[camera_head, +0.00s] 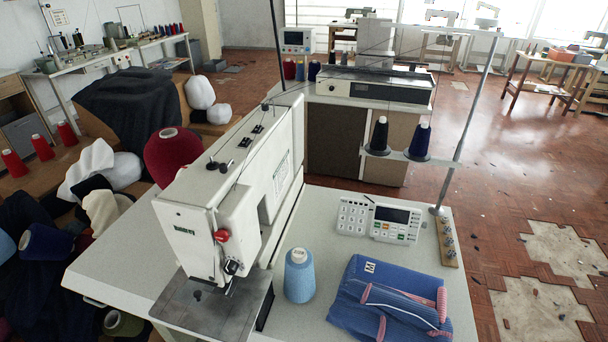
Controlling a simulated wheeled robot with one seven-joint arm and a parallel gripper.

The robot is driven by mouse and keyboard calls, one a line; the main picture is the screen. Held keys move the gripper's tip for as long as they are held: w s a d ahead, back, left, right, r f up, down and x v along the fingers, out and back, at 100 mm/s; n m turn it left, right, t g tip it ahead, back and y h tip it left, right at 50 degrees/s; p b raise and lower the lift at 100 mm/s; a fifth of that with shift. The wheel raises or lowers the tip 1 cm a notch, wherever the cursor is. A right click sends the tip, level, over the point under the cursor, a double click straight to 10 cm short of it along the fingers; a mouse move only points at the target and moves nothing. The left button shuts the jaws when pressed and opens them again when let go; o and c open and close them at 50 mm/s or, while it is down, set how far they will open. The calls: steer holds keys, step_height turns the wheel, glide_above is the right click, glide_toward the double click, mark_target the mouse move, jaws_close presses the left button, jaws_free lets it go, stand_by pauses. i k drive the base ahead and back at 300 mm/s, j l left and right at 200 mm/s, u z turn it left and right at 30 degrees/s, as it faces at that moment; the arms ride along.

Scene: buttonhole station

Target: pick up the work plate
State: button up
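A flat grey metal plate (178,301) lies under the needle end of the white buttonhole machine (235,195), at the front of the light table. It looks like the work plate, but I cannot tell whether it is loose or fixed. Its middle is partly covered by the machine's needle and foot parts. A small dark knob or hole shows on its upper side. My gripper is not in view.
A light blue thread cone (299,277) stands just right of the plate. Folded blue knitwear (390,302) lies farther right, below a keypad panel (380,219). A thread stand pole (467,130) rises at the table's right edge. Open floor (500,200) lies to the right.

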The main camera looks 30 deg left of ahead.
mark_target(215, 317)
steer(key=u, duration=1.35)
